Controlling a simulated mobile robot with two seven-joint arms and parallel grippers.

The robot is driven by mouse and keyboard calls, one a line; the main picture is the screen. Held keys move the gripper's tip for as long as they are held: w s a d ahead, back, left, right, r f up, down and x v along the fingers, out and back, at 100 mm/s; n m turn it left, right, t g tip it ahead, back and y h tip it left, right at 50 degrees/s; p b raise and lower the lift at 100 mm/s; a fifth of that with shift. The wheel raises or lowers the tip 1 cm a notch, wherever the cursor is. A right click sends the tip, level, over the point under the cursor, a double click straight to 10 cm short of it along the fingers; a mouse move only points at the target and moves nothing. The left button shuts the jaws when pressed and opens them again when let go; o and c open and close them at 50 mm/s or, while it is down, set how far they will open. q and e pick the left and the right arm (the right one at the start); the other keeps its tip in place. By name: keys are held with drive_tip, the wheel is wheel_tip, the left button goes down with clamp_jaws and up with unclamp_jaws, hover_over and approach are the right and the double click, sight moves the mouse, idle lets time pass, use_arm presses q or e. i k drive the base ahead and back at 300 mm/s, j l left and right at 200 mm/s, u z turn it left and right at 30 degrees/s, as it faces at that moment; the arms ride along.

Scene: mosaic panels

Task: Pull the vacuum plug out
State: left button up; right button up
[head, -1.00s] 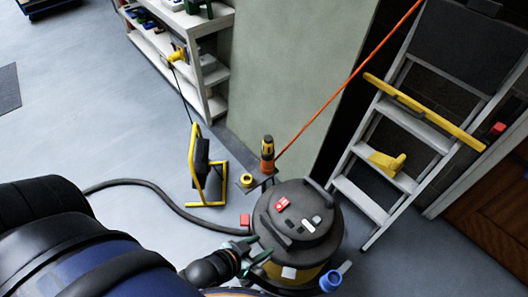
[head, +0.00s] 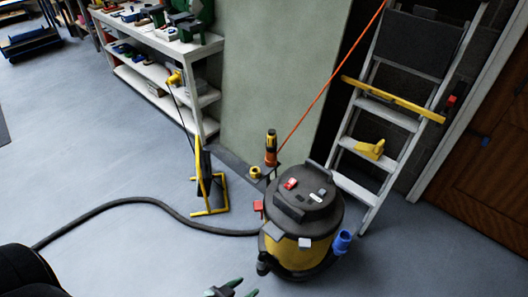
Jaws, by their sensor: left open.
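The vacuum (head: 293,235) stands on the floor right of centre, with a dark lid and a yellow drum. A dark hose (head: 120,202) runs from its left side across the floor. An orange and black connector-like piece (head: 271,150) stands upright behind the vacuum, where an orange cord (head: 325,88) comes down; I cannot tell if this is the plug. My left gripper (head: 246,288) shows its green-tipped fingers at the bottom edge, open and empty, in front of and left of the vacuum. Most of its body is cut off. My right gripper is not in view.
A yellow-framed stand (head: 210,212) is on the floor left of the vacuum. A black cord runs from it to a yellow piece (head: 174,78) at the white shelf (head: 195,47). A ladder (head: 387,115) leans at the right. The left floor is mostly clear.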

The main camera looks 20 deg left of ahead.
sight(272, 137)
drive_tip(key=k, duration=0.25)
drive_tip(key=z, duration=2.3)
drive_tip(key=k+j, duration=0.2)
drive_tip(key=j, duration=0.25)
drive_tip(key=k+j, duration=0.2)
drive_tip(key=j, duration=0.25)
drive_tip(key=k+j, duration=0.15)
drive_tip(key=j, duration=0.3)
drive_tip(key=k+j, duration=0.2)
drive_tip(key=j, duration=0.25)
drive_tip(key=k+j, duration=0.2)
drive_tip(key=j, duration=0.25)
drive_tip(key=k+j, duration=0.2)
drive_tip(key=j, duration=0.3)
drive_tip(key=k+j, duration=0.15)
drive_tip(key=j, duration=0.3)
drive_tip(key=k+j, duration=0.2)
drive_tip(key=j, duration=0.25)
